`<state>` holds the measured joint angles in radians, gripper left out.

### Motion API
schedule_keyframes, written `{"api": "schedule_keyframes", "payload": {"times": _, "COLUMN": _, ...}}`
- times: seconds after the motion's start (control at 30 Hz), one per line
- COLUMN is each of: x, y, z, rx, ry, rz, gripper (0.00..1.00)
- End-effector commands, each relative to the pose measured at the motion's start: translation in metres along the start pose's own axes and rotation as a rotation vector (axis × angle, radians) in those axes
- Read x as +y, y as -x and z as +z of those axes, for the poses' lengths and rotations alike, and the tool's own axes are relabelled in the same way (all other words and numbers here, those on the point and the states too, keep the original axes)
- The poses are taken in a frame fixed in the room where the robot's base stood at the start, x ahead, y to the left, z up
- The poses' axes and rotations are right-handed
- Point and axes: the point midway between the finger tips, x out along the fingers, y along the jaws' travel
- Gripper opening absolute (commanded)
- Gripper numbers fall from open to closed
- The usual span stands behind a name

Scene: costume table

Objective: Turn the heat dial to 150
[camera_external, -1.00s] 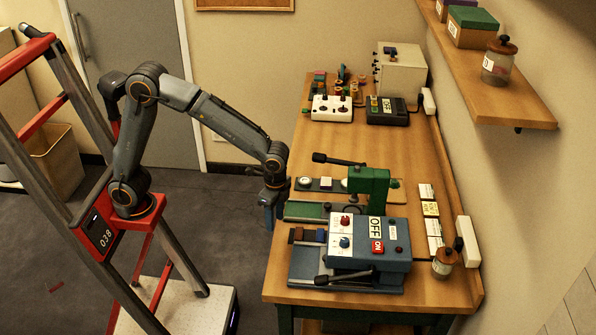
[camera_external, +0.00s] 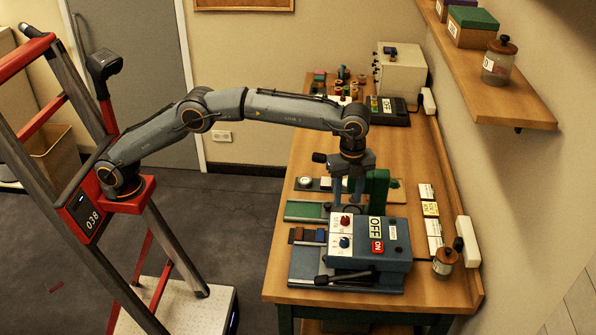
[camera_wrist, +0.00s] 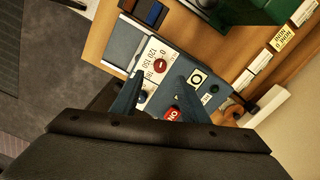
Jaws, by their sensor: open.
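The blue-grey heat press box (camera_external: 372,244) stands at the near end of the table. In the wrist view, the red knob (camera_wrist: 160,65) sits beside printed numbers including 120 and 150. I cannot tell from the labels which knob is the heat dial, nor read either pointer. My gripper (camera_external: 347,203) is open and empty, pointing down above the panel. In the wrist view, its fingertips lie on either side of the red knob.
A red ON button (camera_external: 377,246) and an OFF sign (camera_external: 375,228) are right of the knobs. A black lever (camera_external: 333,279) lies in front. A green press (camera_external: 377,189) stands close behind my gripper. A jar (camera_external: 444,262) is at the right.

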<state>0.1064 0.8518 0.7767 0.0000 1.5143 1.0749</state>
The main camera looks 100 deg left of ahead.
Motion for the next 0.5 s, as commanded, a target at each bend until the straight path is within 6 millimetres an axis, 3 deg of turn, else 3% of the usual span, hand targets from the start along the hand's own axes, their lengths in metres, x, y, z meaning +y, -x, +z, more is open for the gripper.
{"api": "schedule_keyframes", "payload": {"times": 0.5, "x": 0.001, "y": -0.066, "z": 0.001, "rx": 0.0, "ry": 0.003, "rz": 0.0, "gripper": 0.41}}
